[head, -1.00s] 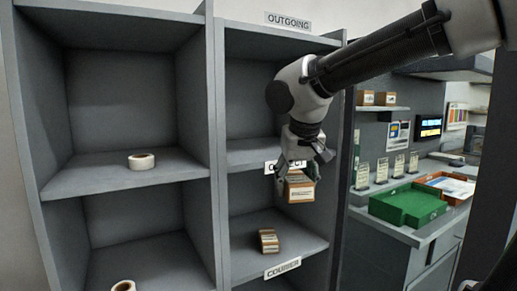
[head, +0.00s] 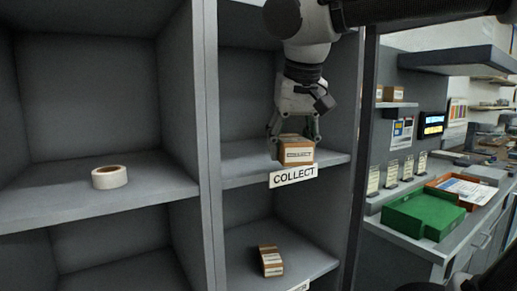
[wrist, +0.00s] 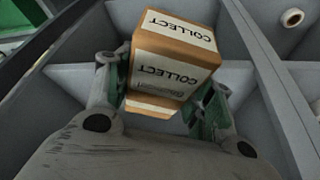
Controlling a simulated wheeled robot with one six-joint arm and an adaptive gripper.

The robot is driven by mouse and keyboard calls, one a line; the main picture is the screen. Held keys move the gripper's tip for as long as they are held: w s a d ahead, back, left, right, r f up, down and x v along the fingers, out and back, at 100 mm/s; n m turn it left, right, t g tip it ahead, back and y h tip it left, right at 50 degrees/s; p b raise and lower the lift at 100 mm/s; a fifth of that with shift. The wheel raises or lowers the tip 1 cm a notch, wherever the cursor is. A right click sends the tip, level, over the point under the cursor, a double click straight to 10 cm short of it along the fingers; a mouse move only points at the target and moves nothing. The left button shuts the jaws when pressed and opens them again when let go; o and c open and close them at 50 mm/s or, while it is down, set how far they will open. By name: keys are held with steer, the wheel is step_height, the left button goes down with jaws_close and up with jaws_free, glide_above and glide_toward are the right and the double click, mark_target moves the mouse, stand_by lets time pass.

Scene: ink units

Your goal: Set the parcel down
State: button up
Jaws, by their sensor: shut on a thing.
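The parcel is a small brown box (head: 296,150) with a white label; in the wrist view the parcel (wrist: 172,60) shows "COLLECT" on two faces. My gripper (head: 294,136) points down and is shut on it, with a finger on each side. In the head view the parcel appears at the front of the shelf marked COLLECT (head: 240,164), just above the sign (head: 293,176). I cannot tell whether its underside touches the shelf.
Another small parcel (head: 270,261) lies on the shelf below. A tape roll (head: 109,177) sits in the left bay. Upright dividers (head: 208,130) flank the COLLECT compartment. A counter with a green tray (head: 424,214) stands to the right.

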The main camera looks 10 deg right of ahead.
steer(key=w, duration=0.5)
steer(key=w+d, duration=0.1)
steer(key=w, duration=1.1)
steer(key=shift+w+d, duration=0.15)
steer(key=shift+d, duration=0.05)
steer(key=shift+w+f, duration=0.1)
steer(key=shift+f, duration=1.65)
steer(key=shift+f, duration=0.1)
steer(key=o, duration=1.2)
steer(key=shift+c, duration=0.2)
